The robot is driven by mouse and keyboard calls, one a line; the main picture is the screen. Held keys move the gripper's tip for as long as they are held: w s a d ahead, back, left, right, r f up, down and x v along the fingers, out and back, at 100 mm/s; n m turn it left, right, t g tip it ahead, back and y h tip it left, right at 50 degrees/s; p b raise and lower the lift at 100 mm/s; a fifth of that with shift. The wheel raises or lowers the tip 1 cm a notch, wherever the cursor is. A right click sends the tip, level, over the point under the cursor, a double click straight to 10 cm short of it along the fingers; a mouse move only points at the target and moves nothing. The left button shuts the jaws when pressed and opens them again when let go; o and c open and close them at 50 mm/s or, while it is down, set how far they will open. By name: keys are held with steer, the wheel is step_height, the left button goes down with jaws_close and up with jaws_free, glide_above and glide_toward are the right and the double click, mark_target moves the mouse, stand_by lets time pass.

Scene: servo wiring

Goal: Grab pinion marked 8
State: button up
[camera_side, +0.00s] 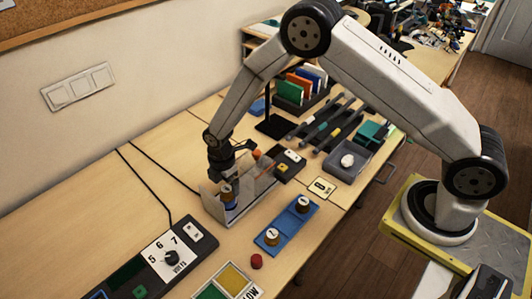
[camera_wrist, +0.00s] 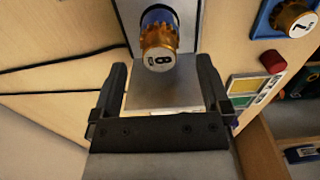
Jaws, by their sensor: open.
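The pinion marked 8 (camera_wrist: 160,38) is brass-coloured with a dark blue part behind its numbered face. It sits inside an open-topped, partly clear holder (camera_side: 212,203), and it also shows in the side view (camera_side: 227,193). My gripper (camera_wrist: 161,66) is open, pointing down at the holder. In the wrist view its two dark fingers stand left and right, with the numbered face centred between their tips and nothing gripped. In the side view my gripper (camera_side: 226,170) is over the holder, close above the pinion. The exact gap is hard to tell.
A blue tray (camera_side: 288,221) beside the holder carries two similar pinions; one reads 7 in the wrist view (camera_wrist: 297,20). A red knob (camera_side: 256,261) stands near it. A dark control panel (camera_side: 150,269) lies at front left. Tools and a grey bin (camera_side: 347,162) lie behind.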

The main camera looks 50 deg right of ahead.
steer(key=shift+f, duration=1.45)
jaws_close()
